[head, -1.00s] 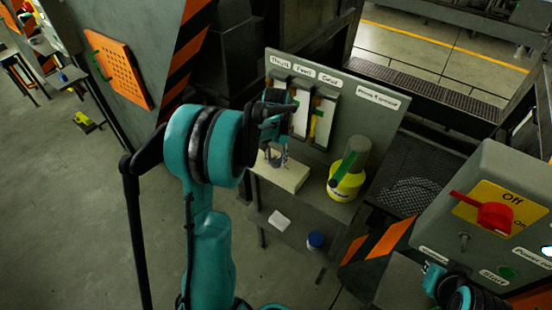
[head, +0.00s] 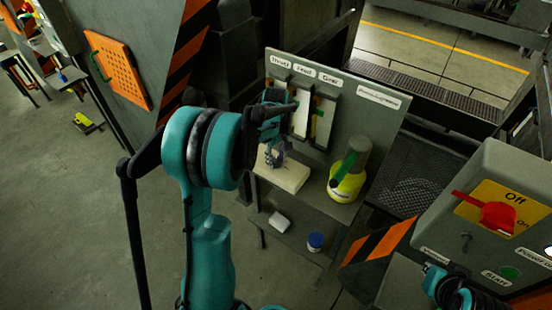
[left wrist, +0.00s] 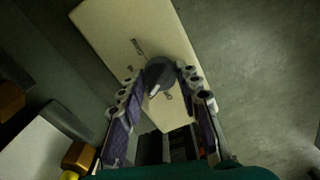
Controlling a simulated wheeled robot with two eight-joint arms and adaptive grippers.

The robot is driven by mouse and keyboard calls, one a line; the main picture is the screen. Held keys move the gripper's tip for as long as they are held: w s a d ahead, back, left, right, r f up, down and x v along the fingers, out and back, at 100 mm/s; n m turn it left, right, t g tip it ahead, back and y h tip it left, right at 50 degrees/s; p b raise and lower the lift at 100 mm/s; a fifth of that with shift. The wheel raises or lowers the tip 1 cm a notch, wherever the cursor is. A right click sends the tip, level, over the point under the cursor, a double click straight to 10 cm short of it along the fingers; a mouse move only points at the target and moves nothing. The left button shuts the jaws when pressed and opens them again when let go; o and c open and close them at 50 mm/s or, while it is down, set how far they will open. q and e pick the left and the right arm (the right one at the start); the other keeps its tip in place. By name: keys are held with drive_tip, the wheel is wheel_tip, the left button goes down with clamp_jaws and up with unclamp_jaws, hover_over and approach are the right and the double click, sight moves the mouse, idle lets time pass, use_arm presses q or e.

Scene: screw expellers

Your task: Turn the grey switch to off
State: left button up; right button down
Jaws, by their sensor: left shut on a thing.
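The grey switch (left wrist: 160,75) is a round dark grey knob with a white pointer mark on a cream box (left wrist: 115,25). In the left wrist view the mark points toward the lower left. Small dark labels stand around the knob, too small to read. My left gripper (left wrist: 160,82) is shut on the knob, one finger on each side. In the head view the left gripper (head: 275,157) is over the cream box (head: 290,178) and hides the knob. A teal and black part of my right arm shows at the lower right; its fingers cannot be made out.
A grey panel (head: 385,125) with labelled slots stands behind the box. A yellow and grey container with a green handle (head: 347,182) stands right of it. A control box with a red switch (head: 492,214) is at the right. A blue-lidded jar (head: 316,241) is on the lower shelf.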

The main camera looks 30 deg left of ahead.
sight(276, 160)
use_arm(q)
drive_tip(key=n, duration=0.4)
drive_tip(key=shift+n, duration=0.3)
drive_tip(key=n, duration=0.4)
drive_tip(key=shift+n, duration=0.4)
drive_tip(key=o, duration=1.2)
drive_tip(key=shift+c, duration=0.2)
drive_tip(key=shift+r, duration=0.1)
wheel_tip(276, 160, up, 12)
drive_tip(key=shift+d, duration=0.1)
